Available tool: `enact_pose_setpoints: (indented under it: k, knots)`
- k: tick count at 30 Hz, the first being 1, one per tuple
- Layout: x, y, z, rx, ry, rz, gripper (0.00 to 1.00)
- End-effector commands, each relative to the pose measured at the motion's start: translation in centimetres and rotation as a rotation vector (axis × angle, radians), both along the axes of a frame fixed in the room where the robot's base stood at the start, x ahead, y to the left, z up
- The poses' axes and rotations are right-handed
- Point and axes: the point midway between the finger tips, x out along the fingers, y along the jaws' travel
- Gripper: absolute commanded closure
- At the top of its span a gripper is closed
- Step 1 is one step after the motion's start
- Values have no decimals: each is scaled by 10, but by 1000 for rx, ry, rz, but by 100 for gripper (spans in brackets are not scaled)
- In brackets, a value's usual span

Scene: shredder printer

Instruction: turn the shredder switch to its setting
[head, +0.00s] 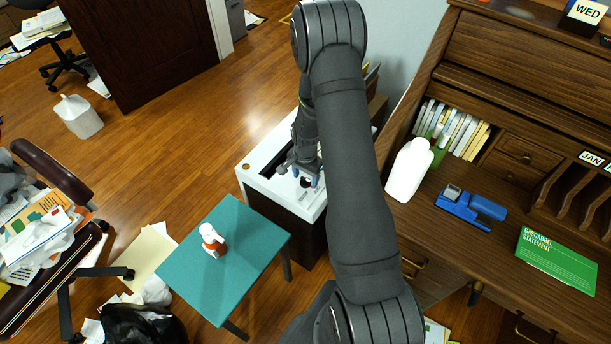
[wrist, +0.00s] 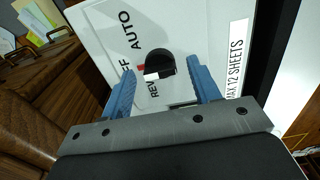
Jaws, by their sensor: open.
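The shredder (head: 262,162) is a white-topped box with dark sides, partly hidden behind my arm in the head view. Its switch is a round black knob (wrist: 160,64) with a white pointer mark, on the white top (wrist: 105,60) in the wrist view. Printed labels around it read AUTO, a partly hidden OFF, and REV. The white mark lies on the knob's lower left side, by the REV label, with a small red mark near it. My gripper (wrist: 160,82) is open, its blue fingers on either side of the knob; contact cannot be told. It also shows in the head view (head: 305,178).
A teal table (head: 215,275) with a white and orange bottle (head: 212,240) stands left of the shredder. Open floor lies behind.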

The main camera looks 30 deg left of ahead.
Motion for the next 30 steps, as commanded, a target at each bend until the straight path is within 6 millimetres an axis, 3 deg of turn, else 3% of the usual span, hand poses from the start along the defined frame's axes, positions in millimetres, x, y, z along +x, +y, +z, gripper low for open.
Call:
enact_pose_setpoints:
  k: [5,9,12,22,30]
  knots:
    - [0,0,0,0,0,0,46]
    - [0,0,0,0,0,0,73]
    - [0,0,0,1,0,0,88]
    - [0,0,1,1,-1,45,88]
    - [0,0,1,1,-1,216,88]
